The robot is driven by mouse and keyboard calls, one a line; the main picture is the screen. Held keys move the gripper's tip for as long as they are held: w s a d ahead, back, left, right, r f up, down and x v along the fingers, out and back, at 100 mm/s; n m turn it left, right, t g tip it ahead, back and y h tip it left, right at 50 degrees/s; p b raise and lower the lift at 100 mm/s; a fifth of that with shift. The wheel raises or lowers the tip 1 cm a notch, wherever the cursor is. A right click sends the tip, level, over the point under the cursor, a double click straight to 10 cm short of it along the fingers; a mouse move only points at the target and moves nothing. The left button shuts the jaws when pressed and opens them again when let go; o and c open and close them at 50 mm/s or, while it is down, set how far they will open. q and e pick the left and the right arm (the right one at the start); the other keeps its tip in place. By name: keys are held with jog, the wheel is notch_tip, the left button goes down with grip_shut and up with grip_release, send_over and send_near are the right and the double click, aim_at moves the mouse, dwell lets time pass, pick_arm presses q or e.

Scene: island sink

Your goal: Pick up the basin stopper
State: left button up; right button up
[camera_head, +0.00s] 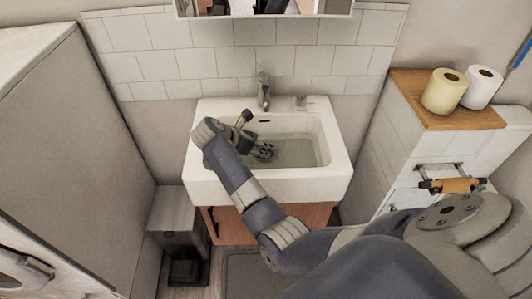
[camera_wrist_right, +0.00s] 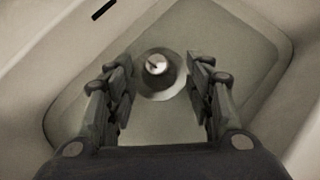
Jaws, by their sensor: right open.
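The basin stopper (camera_wrist_right: 156,65) is a small round shiny metal piece at the drain in the floor of the white basin (camera_head: 338,160). In the right wrist view it lies ahead of my right gripper (camera_wrist_right: 163,75), between the lines of its two fingers and apart from them. The fingers are spread and nothing is between them. In the head view my right arm reaches over the basin's front rim, and the right gripper (camera_head: 263,153) is down inside the basin. The stopper cannot be made out in the head view. My left gripper is not in view.
A faucet (camera_head: 264,88) stands at the basin's back rim, under a mirror. A grey bin (camera_head: 178,222) stands on the floor at left.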

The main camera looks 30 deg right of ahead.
jog(key=x, duration=0.5)
jog(key=shift+w+a+f, duration=0.15)
jog(key=shift+a+f, duration=0.05)
jog(key=shift+a, duration=0.1)
jog(key=c, duration=1.1)
